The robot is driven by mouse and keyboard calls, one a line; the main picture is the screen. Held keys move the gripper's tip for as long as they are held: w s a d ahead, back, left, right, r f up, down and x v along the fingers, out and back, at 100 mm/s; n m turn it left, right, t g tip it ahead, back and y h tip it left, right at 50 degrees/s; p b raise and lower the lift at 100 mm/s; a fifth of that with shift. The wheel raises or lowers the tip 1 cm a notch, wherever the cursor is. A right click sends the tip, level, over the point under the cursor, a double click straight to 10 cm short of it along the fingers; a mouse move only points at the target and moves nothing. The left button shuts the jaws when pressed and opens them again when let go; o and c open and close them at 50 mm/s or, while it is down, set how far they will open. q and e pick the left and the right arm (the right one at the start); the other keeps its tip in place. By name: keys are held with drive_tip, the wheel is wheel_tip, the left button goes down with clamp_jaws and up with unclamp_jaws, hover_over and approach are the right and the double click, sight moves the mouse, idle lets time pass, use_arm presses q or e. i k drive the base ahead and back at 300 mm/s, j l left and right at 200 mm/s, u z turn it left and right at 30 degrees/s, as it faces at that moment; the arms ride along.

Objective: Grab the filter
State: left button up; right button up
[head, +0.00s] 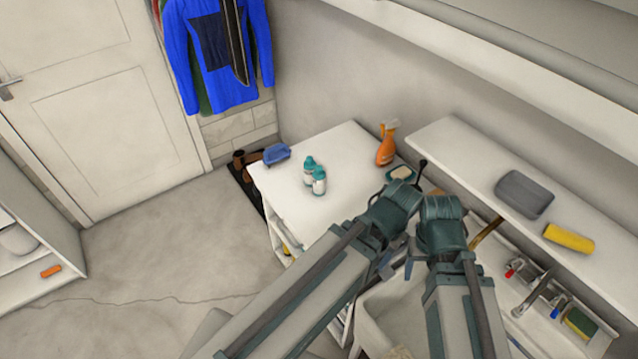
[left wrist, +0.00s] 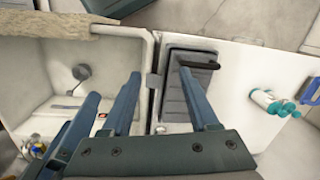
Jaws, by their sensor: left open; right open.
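I cannot surely pick out the filter. A small round grey piece (left wrist: 81,72) in the white sink basin (left wrist: 50,110) may be it, but it is too small to tell. My left gripper (left wrist: 160,73) is open and empty in the left wrist view, above the edge between the basin and the worktop. In the head view it is hidden behind my arms. My right gripper (head: 398,262) is partly visible in the head view, below my forearms near the sink. It is open, and I see nothing in it.
The worktop (head: 330,143) bears teal-capped bottles (head: 314,175), an orange spray bottle (head: 386,145), a blue brush (head: 276,153) and a soap dish (head: 400,174). A wall shelf (head: 455,145) holds a grey box (head: 524,194) and a yellow roll (head: 569,238). Open floor (head: 160,255) lies left.

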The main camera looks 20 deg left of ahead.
sight(319, 174)
drive_tip(key=k+j+z, duration=0.15)
drive_tip(key=j+z, duration=0.15)
drive_tip(key=k+j+z, duration=0.15)
drive_tip(key=j+z, duration=0.15)
drive_tip(key=j, duration=0.2)
drive_tip(key=k+j+z, duration=0.3)
drive_tip(key=i+j, duration=0.05)
drive_tip(key=i, duration=0.05)
